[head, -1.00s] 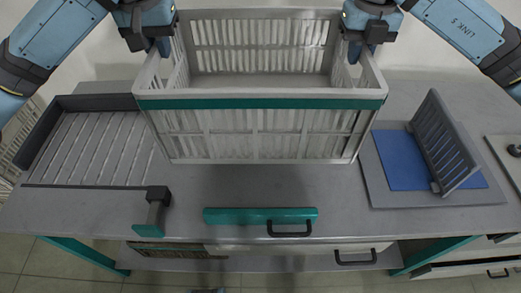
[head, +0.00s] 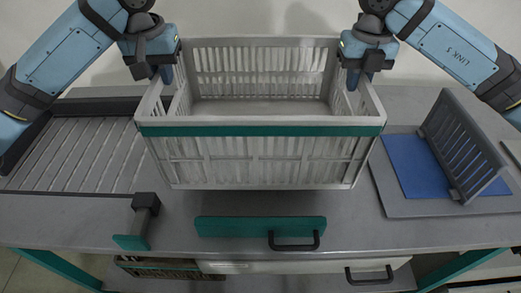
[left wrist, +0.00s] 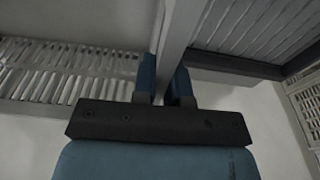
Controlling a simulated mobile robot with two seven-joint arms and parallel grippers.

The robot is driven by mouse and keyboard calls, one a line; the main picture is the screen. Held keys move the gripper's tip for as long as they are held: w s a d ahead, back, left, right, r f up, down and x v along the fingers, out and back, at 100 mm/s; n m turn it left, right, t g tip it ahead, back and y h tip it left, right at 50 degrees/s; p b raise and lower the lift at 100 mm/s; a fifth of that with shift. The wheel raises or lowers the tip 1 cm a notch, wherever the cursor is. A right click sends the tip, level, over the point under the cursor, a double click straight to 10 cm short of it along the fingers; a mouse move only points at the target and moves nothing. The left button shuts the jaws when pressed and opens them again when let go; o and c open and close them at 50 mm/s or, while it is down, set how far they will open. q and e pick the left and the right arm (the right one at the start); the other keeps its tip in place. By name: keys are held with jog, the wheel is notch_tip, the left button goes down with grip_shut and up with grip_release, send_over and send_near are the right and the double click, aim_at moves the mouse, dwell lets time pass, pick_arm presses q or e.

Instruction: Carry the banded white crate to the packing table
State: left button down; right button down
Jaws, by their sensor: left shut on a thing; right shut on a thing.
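The white crate (head: 262,162) with a green band along its near rim is held level over the grey table (head: 330,230). It looks empty. My left gripper (head: 165,75) is shut on the crate's left side rim. My right gripper (head: 353,78) is shut on its right side rim. In the left wrist view, the blue fingers (left wrist: 165,80) pinch a wall of the crate. Whether the crate's bottom touches the table cannot be told for sure; a gap seems to lie under its near side.
A ribbed grey tray (head: 75,155) lies at the table's left. At the right are a blue mat (head: 405,165) and an upright slatted grey rack (head: 462,150). A green block (head: 260,227) and a black drawer handle (head: 293,240) are at the front edge.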

aim_at(167, 103)
pick_arm(q)
jog(key=shift+a+f, duration=0.1)
jog(key=shift+a, duration=0.15)
pick_arm(e)
jog(key=shift+d+f, duration=0.1)
jog(key=shift+d, duration=0.15)
